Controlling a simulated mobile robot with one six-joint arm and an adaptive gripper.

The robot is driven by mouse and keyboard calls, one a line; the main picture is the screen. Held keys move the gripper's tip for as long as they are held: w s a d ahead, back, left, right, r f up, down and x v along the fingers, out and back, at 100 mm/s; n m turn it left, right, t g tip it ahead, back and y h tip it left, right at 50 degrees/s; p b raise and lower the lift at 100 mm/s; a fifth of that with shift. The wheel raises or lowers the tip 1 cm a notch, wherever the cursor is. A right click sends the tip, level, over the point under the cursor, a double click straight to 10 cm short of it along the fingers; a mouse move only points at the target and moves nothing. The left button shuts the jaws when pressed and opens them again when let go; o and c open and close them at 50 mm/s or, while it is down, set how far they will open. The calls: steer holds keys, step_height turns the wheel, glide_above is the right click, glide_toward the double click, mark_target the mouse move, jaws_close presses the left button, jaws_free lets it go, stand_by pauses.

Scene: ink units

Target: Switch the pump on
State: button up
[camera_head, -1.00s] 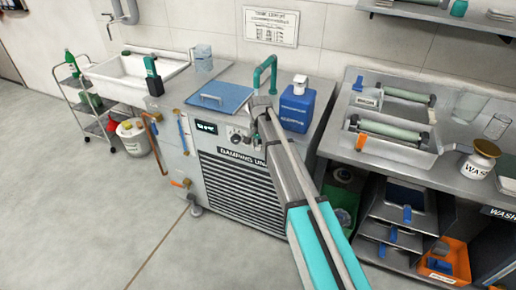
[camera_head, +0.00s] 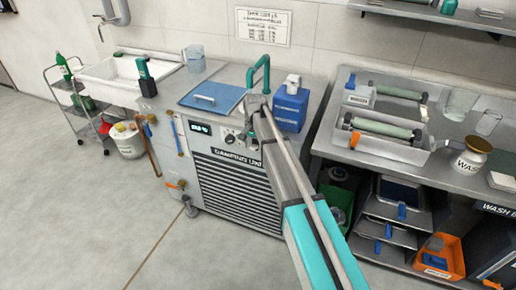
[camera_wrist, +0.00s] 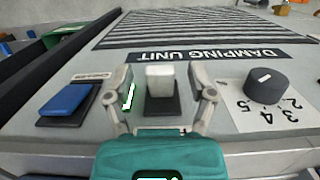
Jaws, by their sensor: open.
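The damping unit (camera_head: 235,190) is a grey cabinet with a louvred front, a green display (camera_head: 201,128) and a row of controls. In the wrist view, a white switch (camera_wrist: 160,82) on a dark base stands between the two fingers of my gripper (camera_wrist: 160,98). The fingers are spread, one on each side, with visible gaps to it. A blue switch (camera_wrist: 68,99) on a dark base is to the left. A dark round dial (camera_wrist: 267,85) with numbers is to the right. The small label (camera_wrist: 93,76) near the blue switch is unreadable. In the head view, my arm partly hides the controls.
A blue lid (camera_head: 213,98), a teal tap (camera_head: 262,68) and a blue canister (camera_head: 291,108) are on the unit's top. A washing bench (camera_head: 335,150) with trays and bottles stands to the right. A sink (camera_head: 125,77) is at left. The front floor is clear.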

mark_target(252, 148)
steer(key=shift+s+f, duration=0.1)
steer(key=shift+s, duration=0.05)
steer(key=shift+s+f+t, duration=0.15)
steer(key=shift+f+t, duration=0.05)
steer(key=shift+t, duration=0.4)
steer(key=shift+r+h, duration=0.2)
steer(key=shift+h, duration=0.1)
step_height(252, 148, up, 14)
steer(key=p, duration=1.4)
steer(key=s+d+f+n+b, duration=0.2)
steer(key=s+d+n, duration=0.1)
steer(key=s+d, duration=1.7)
steer(key=shift+s+d+f, duration=0.2)
steer(key=shift+s, duration=0.15)
steer(key=shift+n, duration=0.5)
steer(key=shift+s+d, duration=0.45)
steer(key=shift+s, duration=0.3)
steer(key=shift+s+d, duration=0.45)
steer(key=shift+s, duration=0.35)
steer(key=shift+s+d, duration=0.45)
steer(key=shift+s, duration=0.3)
